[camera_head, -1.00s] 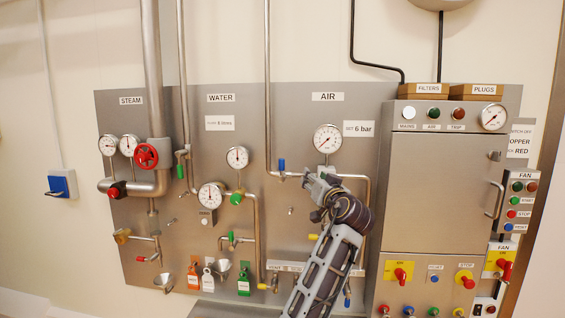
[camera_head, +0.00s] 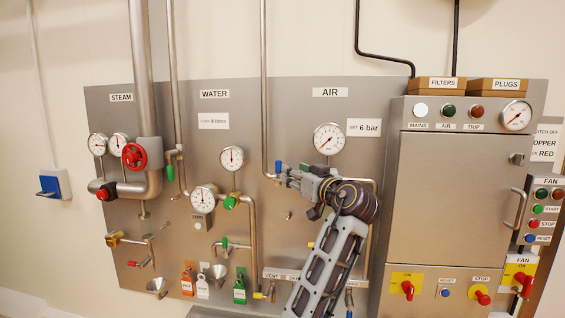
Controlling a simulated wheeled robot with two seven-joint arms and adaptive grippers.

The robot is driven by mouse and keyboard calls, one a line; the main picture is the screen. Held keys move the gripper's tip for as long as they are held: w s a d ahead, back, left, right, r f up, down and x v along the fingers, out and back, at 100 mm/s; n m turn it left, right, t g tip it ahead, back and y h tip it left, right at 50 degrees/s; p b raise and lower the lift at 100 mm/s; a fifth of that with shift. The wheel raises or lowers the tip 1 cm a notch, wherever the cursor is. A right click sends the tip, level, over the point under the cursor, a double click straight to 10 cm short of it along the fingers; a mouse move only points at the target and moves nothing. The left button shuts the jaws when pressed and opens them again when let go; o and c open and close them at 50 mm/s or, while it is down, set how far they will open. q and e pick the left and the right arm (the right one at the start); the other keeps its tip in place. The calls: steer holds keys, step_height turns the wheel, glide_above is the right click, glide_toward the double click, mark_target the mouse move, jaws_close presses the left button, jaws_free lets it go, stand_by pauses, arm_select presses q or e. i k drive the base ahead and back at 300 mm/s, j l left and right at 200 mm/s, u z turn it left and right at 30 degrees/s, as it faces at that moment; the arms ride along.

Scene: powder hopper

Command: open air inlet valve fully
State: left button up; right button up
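The air inlet valve's blue handle (camera_head: 278,167) stands upright on the pipe under the AIR sign. My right gripper (camera_head: 282,178), on the only arm in view, reaches leftward from the lower middle. Its tips are at the valve, overlapping the area just below and right of the blue handle. I cannot tell whether they touch it, or whether the fingers are open or shut. The gripper hides part of the air piping. The air gauge (camera_head: 328,138) sits above the gripper, beside a "SET 6 bar" label (camera_head: 363,127). My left gripper is not in view.
A grey cabinet (camera_head: 455,195) with switches stands close on the right of my arm. The water gauge (camera_head: 231,158) and green water valve handle (camera_head: 230,202) are to the left. Tags and funnels hang low on the steel panel (camera_head: 110,220).

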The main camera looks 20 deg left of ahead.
mark_target(278, 182)
steer(key=i, duration=0.15)
steer(key=i+j, duration=0.15)
steer(key=j, duration=0.15)
steer(key=i+j, duration=0.1)
steer(key=j, duration=0.25)
steer(key=i+j, duration=0.15)
steer(key=j, duration=0.15)
